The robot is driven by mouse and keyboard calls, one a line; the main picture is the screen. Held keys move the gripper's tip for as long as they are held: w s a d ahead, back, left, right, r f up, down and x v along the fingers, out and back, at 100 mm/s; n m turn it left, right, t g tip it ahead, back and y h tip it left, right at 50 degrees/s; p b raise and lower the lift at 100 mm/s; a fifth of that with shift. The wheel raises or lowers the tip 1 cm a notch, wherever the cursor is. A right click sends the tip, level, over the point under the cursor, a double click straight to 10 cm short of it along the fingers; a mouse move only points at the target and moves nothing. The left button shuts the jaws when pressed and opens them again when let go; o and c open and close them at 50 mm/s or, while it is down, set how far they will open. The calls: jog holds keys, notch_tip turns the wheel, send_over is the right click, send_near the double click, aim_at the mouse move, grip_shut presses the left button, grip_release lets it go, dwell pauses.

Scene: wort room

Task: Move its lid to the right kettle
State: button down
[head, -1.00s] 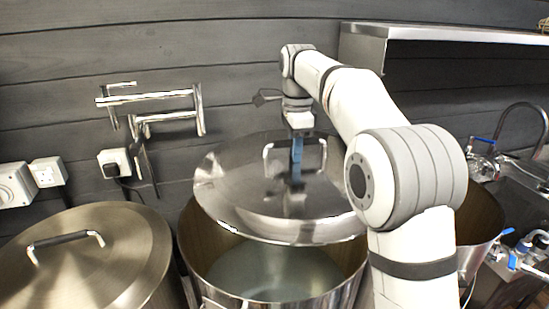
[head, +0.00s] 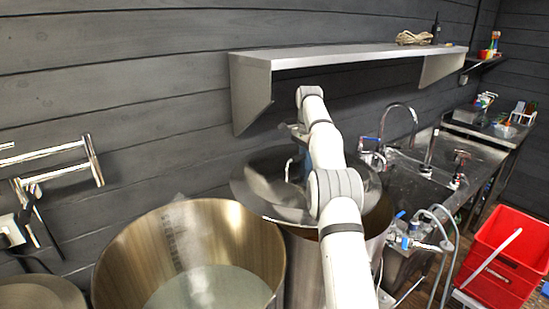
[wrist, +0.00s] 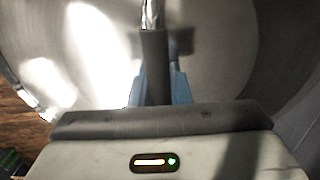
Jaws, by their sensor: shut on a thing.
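The round steel lid (head: 262,192) hangs from my gripper (head: 305,150) above the right kettle (head: 303,265) in the head view. The lid covers much of the kettle's mouth in the picture; part of the rim shows on the right, and my arm hides some of it. I cannot tell whether the lid touches the rim. In the wrist view, my gripper (wrist: 158,88) is shut on the lid's handle (wrist: 153,50), and the lid's surface (wrist: 225,50) fills most of the picture. The middle kettle (head: 255,240) stands open with pale liquid inside.
Another lid (head: 40,293) shows at the lower left. A steel shelf (head: 350,56) runs along the wall above the right kettle. Taps with blue handles (head: 410,238) and hoses stand close on its right. A red crate (head: 505,255) is at the far right.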

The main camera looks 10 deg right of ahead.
jog(key=d, duration=0.3)
jog(key=d+f, duration=0.1)
jog(key=d, duration=0.2)
jog(key=d+p, duration=0.1)
jog(key=d, duration=0.1)
jog(key=shift+w+d+f, duration=0.1)
jog(key=shift+d+f, duration=0.1)
jog(key=shift+d, duration=0.2)
jog(key=shift+d+f, duration=0.2)
jog(key=shift+d, duration=0.3)
jog(key=shift+f, duration=2.8)
jog(key=shift+f+b, duration=0.5)
jog(key=shift+f, duration=0.85)
